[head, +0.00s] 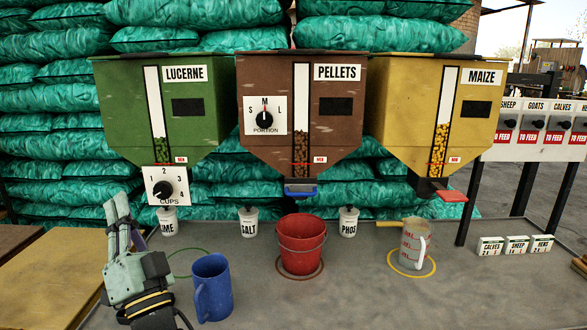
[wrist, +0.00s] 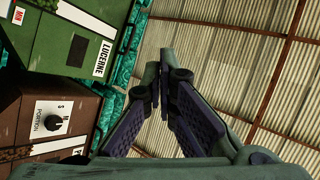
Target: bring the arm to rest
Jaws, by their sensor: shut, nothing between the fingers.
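My gripper (head: 117,213) is at the left of the head view, raised above the bench with its fingers pointing up. Its fingers are shut with nothing between them, and it touches no object that I can see. In the wrist view my gripper (wrist: 160,75) points up toward the roof, its fingertips together. The green lucerne hopper (wrist: 75,45) and the brown pellets hopper (wrist: 25,110) show at the left of that view.
On the bench (head: 350,300) stand a blue jug (head: 212,288), a red bucket (head: 302,240) and a measuring jug (head: 413,245). The blue jug is close to the right of my gripper. The lucerne hopper (head: 185,120) hangs above. A wooden board (head: 50,275) lies at left.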

